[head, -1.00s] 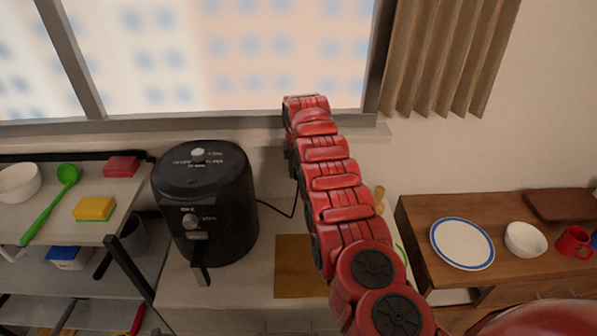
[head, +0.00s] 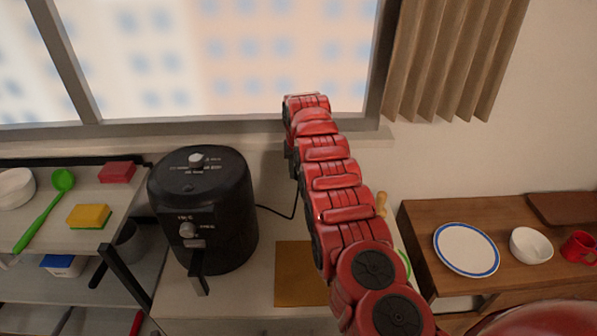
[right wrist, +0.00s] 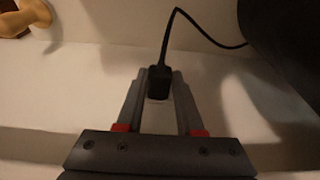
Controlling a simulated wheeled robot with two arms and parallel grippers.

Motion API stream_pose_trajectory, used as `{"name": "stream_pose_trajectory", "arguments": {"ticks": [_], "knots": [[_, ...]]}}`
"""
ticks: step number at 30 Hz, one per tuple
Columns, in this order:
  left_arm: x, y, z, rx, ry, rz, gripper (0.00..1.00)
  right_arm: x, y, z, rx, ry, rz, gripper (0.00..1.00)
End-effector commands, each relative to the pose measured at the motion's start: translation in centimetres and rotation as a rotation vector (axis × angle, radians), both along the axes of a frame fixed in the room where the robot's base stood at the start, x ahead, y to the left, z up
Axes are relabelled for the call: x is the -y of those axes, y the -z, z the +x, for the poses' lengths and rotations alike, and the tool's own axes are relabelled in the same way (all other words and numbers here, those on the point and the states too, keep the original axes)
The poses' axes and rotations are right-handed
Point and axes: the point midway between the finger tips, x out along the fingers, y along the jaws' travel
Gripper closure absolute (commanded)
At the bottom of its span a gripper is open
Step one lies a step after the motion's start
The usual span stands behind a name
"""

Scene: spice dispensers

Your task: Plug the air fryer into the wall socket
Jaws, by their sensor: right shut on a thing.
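The black air fryer (head: 203,215) stands on the pale counter, left of my right arm in the head view. Its thin black cord (head: 277,211) runs right toward my right gripper (head: 291,160), which is by the wall below the window sill and mostly hidden by the arm. In the right wrist view the black plug (right wrist: 158,83) sits between the fingertips, with the cord (right wrist: 198,27) looping up and right. My right gripper is shut on the plug. I cannot make out the wall socket in either view. My left gripper is not in view.
A shelf at left holds a green ladle (head: 45,208), a yellow sponge (head: 89,216) and a white bowl (head: 16,188). A brown board (head: 301,275) lies on the counter. A wooden cabinet at right bears a plate (head: 466,249), a bowl (head: 530,245) and a red mug (head: 579,248).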

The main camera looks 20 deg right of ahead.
Motion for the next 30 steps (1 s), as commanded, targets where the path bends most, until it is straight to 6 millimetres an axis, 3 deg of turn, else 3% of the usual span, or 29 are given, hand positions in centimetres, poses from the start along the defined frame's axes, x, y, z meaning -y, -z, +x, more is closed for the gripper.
{"name": "stream_pose_trajectory", "arguments": {"ticks": [4, 5, 10, 23, 26, 30], "knots": [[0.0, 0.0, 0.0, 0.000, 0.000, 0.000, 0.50, 0.1, -0.1, 0.1, 0.006, 0.000, -0.001, 1.00], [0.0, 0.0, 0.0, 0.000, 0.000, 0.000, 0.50, 0.1, -0.1, 0.1, 0.006, 0.000, -0.001, 0.58], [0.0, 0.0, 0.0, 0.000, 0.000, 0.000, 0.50, 0.0, -0.1, 0.1, 0.005, 0.000, 0.000, 0.29], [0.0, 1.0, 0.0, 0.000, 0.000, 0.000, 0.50, -0.1, -0.9, 0.0, 0.008, 0.000, -0.001, 0.29], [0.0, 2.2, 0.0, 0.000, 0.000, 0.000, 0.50, -0.3, -2.5, -0.3, 0.014, 0.000, -0.002, 0.29], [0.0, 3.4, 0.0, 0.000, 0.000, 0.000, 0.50, -0.3, -6.1, -1.3, 0.009, 0.001, 0.000, 0.29]]}}
